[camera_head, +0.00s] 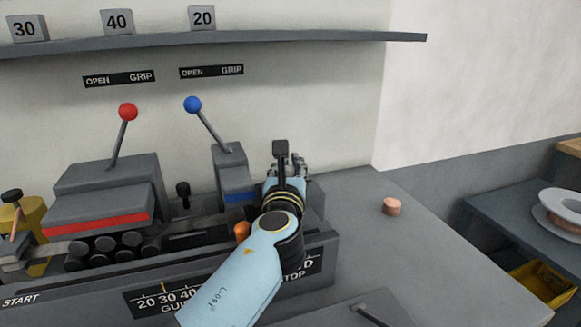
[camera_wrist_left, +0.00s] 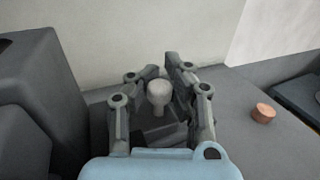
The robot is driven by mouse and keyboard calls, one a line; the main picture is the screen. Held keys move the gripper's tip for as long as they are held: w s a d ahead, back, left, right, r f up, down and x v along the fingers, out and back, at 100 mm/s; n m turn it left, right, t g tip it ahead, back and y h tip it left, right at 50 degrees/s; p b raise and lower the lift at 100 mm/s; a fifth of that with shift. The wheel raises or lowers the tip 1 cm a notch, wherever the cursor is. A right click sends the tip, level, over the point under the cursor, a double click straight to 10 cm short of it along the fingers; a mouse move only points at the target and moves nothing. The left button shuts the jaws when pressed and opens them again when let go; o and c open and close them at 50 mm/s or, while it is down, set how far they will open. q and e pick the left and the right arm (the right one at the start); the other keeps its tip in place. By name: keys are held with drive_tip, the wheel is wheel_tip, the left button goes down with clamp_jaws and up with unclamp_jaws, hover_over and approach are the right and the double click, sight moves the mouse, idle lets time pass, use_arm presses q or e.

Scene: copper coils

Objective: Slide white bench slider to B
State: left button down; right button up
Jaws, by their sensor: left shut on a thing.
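The white bench slider shows in the left wrist view as a pale round-topped knob (camera_wrist_left: 158,93) on a dark grey block. My left gripper (camera_wrist_left: 162,80) has a finger on each side of the knob and is shut on it. In the head view my left gripper (camera_head: 284,165) is at the right end of the bench machine, and my blue arm comes up from below. The slider is hidden there behind my gripper and arm. I cannot make out a B mark; my arm covers part of the front labels. My right gripper is in neither view.
A red-knobbed lever (camera_head: 128,112) and a blue-knobbed lever (camera_head: 193,105) stand left of my gripper. A copper piece (camera_head: 391,206) lies on the clear bench to the right. Numbered blocks, one marked 40 (camera_head: 117,22), sit on the shelf. A white spool (camera_head: 562,212) is at far right.

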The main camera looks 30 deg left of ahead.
sight(289, 167)
use_arm(q)
drive_tip(key=shift+s+f, duration=0.2)
drive_tip(key=shift+f, duration=0.1)
drive_tip(key=c, duration=1.8)
unclamp_jaws()
drive_tip(key=o, duration=0.7)
drive_tip(key=shift+s+d+r, duration=0.2)
drive_tip(key=shift+d+r, duration=0.05)
drive_tip(key=shift+d, duration=0.05)
drive_tip(key=shift+c, duration=0.2)
drive_tip(key=shift+w+a, duration=0.1)
drive_tip(key=shift+a, duration=0.05)
wheel_tip(289, 167, up, 10)
drive_tip(key=shift+f, duration=0.1)
